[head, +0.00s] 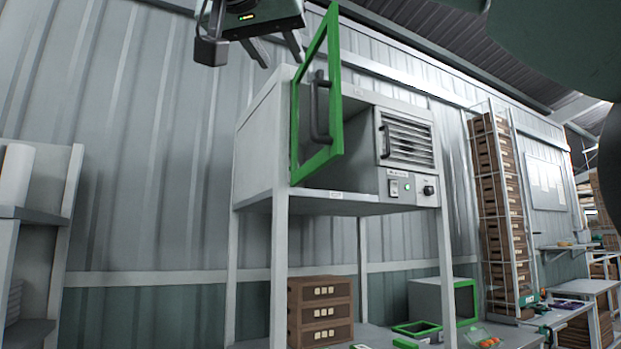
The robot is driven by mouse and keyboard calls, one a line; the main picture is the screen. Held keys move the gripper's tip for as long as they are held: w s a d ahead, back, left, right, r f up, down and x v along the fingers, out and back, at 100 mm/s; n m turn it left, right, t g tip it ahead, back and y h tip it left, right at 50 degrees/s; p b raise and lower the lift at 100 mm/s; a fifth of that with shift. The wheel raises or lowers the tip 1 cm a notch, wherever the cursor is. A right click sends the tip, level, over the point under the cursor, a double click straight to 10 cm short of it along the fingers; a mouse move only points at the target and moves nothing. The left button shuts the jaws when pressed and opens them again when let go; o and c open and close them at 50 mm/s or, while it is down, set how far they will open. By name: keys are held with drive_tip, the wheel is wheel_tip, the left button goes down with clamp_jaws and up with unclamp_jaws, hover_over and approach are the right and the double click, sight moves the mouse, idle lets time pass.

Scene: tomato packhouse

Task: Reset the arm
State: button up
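My gripper (279,50) is at the top of the head view, in front of the wall and just left of the top of an open green-framed door (332,95). Its two dark fingers point down and stand apart, with nothing seen between them. The upper part of the gripper and most of the arm are cut off by the top edge. A large dark green part of my arm fills the top right corner.
The door belongs to a raised grey cabinet (255,150) with vents and a switch panel. Brown crates (320,312) and a green-edged box (433,300) stand below it. A tall crate rack (497,210) and benches are at right, shelves (50,215) at left.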

idle(0.5)
drive_tip(key=w+a+f+n+g+y, duration=0.1)
drive_tip(key=w+f+n+g, duration=0.2)
drive_tip(key=f, duration=0.4)
drive_tip(key=w+a+f+n+y, duration=0.1)
drive_tip(key=w+f+n+y, duration=0.15)
drive_tip(key=w+f, duration=0.3)
wheel_tip(320, 180, down, 17)
drive_tip(key=d+n+g, duration=0.3)
drive_tip(key=n+g, duration=0.1)
drive_tip(key=g, duration=0.1)
drive_tip(key=s+d+f+g, duration=0.3)
drive_tip(key=s+d+f, duration=0.3)
drive_tip(key=s+f, duration=0.2)
drive_tip(key=s+d+f+g, duration=0.3)
drive_tip(key=s+d+f, duration=0.3)
drive_tip(key=f, duration=0.7)
drive_tip(key=s+d+f+g, duration=0.3)
drive_tip(key=s+d+f, duration=0.4)
drive_tip(key=s+f, duration=0.3)
drive_tip(key=shift+s+f+g+y, duration=0.15)
drive_tip(key=shift+f+g+y, duration=0.25)
drive_tip(key=shift+f, duration=0.35)
